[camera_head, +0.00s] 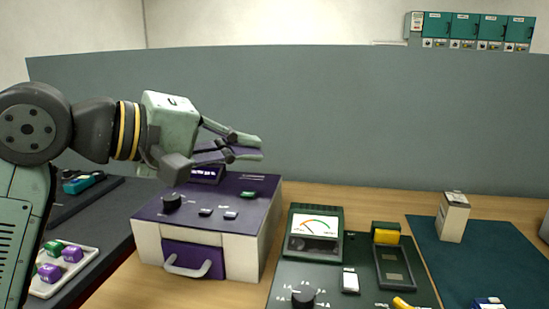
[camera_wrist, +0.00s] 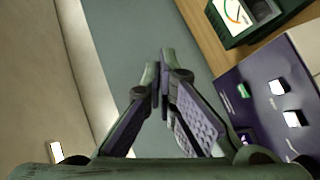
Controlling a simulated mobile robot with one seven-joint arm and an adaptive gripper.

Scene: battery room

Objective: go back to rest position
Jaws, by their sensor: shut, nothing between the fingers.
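My gripper (camera_head: 258,147) is in the air above the back of a purple and white box (camera_head: 262,190) in the head view. Its fingers point to the right and are apart from the box top. In the wrist view my gripper (camera_wrist: 158,70) shows its two fingertips together, with nothing between them. The box has a dark knob (camera_head: 172,202), small buttons, a lit display and a front drawer (camera_head: 194,261) with a pale handle. The drawer looks shut. The box also shows at the right of the wrist view (camera_wrist: 235,90).
A green meter panel (camera_head: 325,277) with a dial gauge (camera_head: 314,224) stands right of the box. A small white carton (camera_head: 453,217) stands on a dark green mat (camera_head: 500,250). A white tray (camera_head: 82,273) with purple and green pieces is at left. A grey partition (camera_head: 350,120) stands behind.

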